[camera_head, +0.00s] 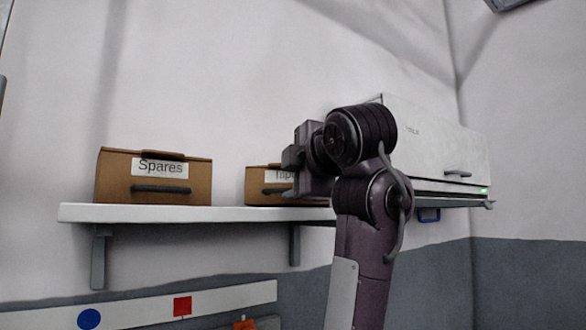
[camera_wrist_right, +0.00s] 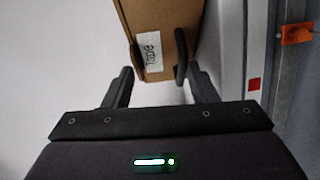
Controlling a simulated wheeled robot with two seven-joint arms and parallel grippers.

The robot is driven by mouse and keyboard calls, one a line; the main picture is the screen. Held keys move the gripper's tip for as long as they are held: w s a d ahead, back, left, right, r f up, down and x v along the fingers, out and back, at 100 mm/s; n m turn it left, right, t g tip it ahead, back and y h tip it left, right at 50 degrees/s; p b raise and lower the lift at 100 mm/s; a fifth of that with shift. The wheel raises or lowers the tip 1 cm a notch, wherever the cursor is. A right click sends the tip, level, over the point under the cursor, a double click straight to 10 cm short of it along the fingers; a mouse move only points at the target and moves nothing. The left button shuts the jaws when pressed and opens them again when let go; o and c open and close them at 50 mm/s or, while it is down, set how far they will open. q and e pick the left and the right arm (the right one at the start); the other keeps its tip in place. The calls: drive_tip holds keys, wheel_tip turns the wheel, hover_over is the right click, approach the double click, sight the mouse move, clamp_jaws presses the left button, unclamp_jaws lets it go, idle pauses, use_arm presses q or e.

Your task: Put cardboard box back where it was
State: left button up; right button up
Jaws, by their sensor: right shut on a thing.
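A brown cardboard box labelled "Tape" (camera_head: 257,186) is at the middle of the white wall shelf (camera_head: 150,214), its right part hidden by my right gripper. Its base appears level with the shelf top; I cannot tell whether it rests there. My right gripper (camera_head: 293,168) is shut on this box from the front. In the right wrist view, the box (camera_wrist_right: 168,18) shows beyond the fingers of the right gripper (camera_wrist_right: 161,72), its label turned sideways between them. A second cardboard box labelled "Spares" (camera_head: 115,178) stands on the shelf's left part. My left gripper is not in view.
A white cabinet (camera_head: 435,145) with a handle and green light is at the right, behind my right arm. The shelf is clear between the two boxes. Below is a white strip with a blue circle (camera_head: 89,319) and a red square (camera_head: 182,306).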

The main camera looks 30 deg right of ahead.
drive_tip(key=shift+w+f, duration=0.15)
drive_tip(key=shift+f, duration=0.1)
drive_tip(key=o, duration=1.1)
drive_tip(key=shift+w+f, duration=0.1)
drive_tip(key=shift+w, duration=0.05)
drive_tip(key=shift+w+d, duration=0.15)
drive_tip(key=shift+w, duration=0.1)
drive_tip(key=s+b, duration=0.4)
drive_tip(key=s+a+r+b, duration=0.1)
drive_tip(key=s+b, duration=0.3)
drive_tip(key=s+a+b, duration=0.1)
drive_tip(key=s+b, duration=0.3)
drive_tip(key=shift+s+r, duration=0.15)
drive_tip(key=shift+r, duration=0.25)
drive_tip(key=shift+f, duration=0.1)
